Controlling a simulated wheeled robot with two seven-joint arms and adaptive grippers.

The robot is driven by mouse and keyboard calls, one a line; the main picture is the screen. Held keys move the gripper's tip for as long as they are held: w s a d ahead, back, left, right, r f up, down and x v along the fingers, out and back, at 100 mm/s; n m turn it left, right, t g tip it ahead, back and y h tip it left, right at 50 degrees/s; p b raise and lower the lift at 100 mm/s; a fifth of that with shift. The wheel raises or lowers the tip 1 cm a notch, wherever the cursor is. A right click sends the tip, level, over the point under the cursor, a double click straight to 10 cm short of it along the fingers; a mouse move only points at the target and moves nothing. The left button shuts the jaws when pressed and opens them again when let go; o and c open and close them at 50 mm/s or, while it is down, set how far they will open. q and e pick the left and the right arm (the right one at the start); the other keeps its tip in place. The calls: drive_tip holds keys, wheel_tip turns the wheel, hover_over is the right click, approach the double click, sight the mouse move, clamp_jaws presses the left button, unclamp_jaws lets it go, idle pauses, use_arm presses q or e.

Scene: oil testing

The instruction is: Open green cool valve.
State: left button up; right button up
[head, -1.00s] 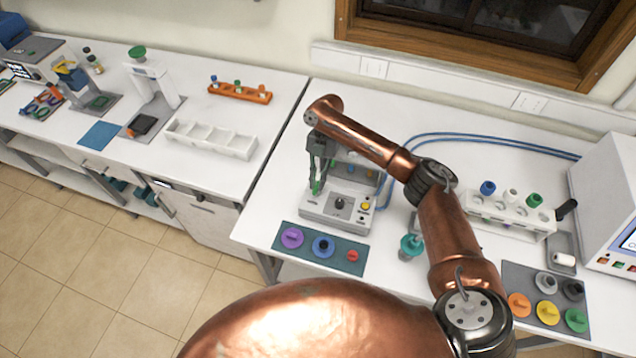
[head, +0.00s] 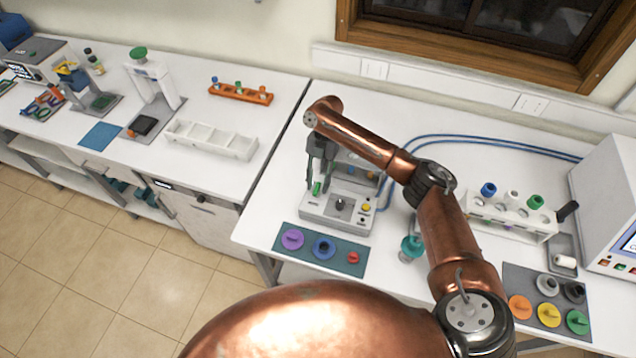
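My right gripper (head: 319,176) points down at the left side of the grey-white apparatus (head: 336,207). Its dark fingers look spread apart. A small green part (head: 317,188), possibly the green cool valve, shows at the fingertips. Whether they touch it is unclear. The gripper and arm partly hide the apparatus. A teal-green knob (head: 411,246) stands to the right of the apparatus, beside my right forearm. My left gripper is not in view.
A dark mat (head: 339,262) with purple, blue and red caps lies in front of the apparatus. A white tube rack (head: 508,217) and another mat (head: 527,279) with coloured caps are at right. Blue hoses (head: 475,139) run behind.

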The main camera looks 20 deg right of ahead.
drive_tip(key=shift+w+r, duration=0.1)
drive_tip(key=shift+r, duration=0.05)
drive_tip(key=v, duration=1.1)
drive_tip(key=shift+r, duration=0.3)
